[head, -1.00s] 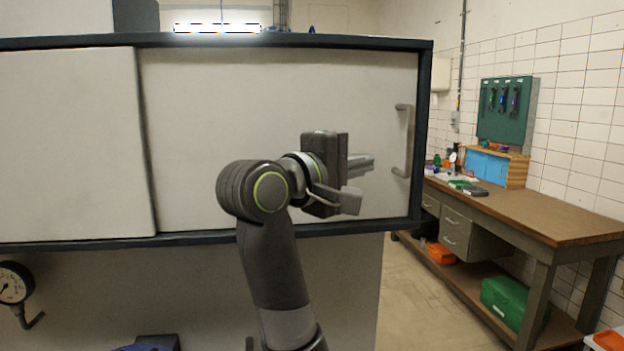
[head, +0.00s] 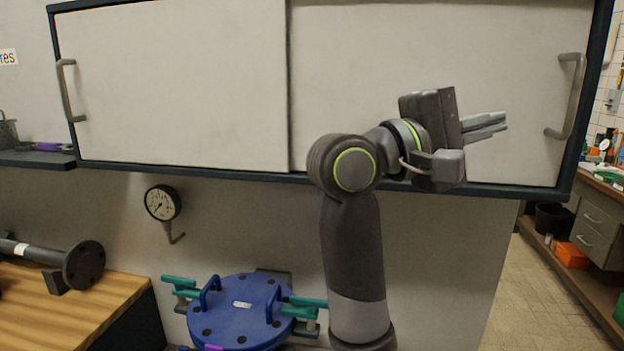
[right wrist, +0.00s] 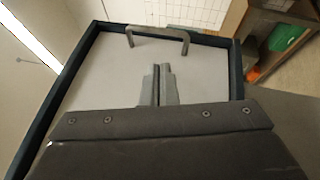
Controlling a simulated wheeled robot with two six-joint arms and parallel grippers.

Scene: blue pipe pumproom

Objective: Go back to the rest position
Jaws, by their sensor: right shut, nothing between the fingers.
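My right gripper (head: 486,127) is raised in front of the right sliding door of a wall cabinet, with its fingers pointing right. In the right wrist view its fingers (right wrist: 158,86) are together with nothing between them. The right door (head: 520,70) has a grey handle (head: 573,97) near its right edge, also seen ahead of the fingers in the wrist view (right wrist: 158,36). The gripper is apart from that handle. The left door (head: 175,85) has its handle (head: 68,90) at its left edge. Both doors cover the cabinet front. My left gripper is not in view.
Below the cabinet are a pressure gauge (head: 162,203) and a blue round flanged lid (head: 238,312) with teal clamps. A wooden bench (head: 110,290) with a dark flanged pipe (head: 60,262) is at lower left. A workbench (head: 605,190) stands at right; floor (head: 540,300) is clear before it.

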